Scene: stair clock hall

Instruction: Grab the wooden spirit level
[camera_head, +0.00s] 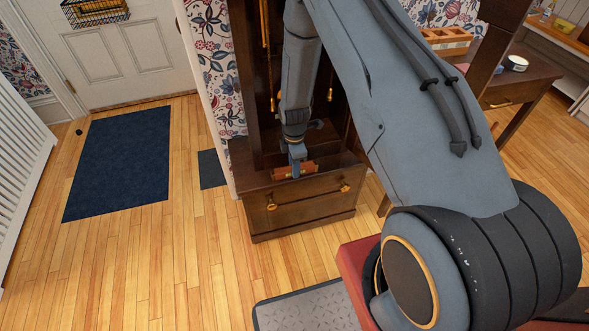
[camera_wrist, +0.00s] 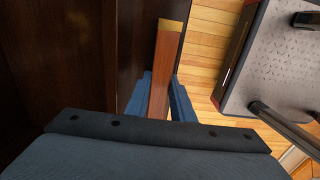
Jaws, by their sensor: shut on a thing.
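The wooden spirit level (camera_head: 307,167) is a short reddish-brown bar at the top of the dark wooden clock case's base. In the wrist view the wooden spirit level (camera_wrist: 163,66) is a long brown bar with a brass-coloured end, pointing away from me. My gripper (camera_head: 296,168) is shut on it from above. In the wrist view the blue fingers of my gripper (camera_wrist: 160,98) press on both sides of the bar. The part nearest my palm is hidden. I cannot tell whether the level touches the surface below.
The dark clock case (camera_head: 310,205) has a lower drawer front with brass handles and surrounds my arm. A desk (camera_head: 515,85) stands at the right with a wooden tray (camera_head: 446,41) on it. A dark blue mat (camera_head: 118,160) lies on the open floor at left.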

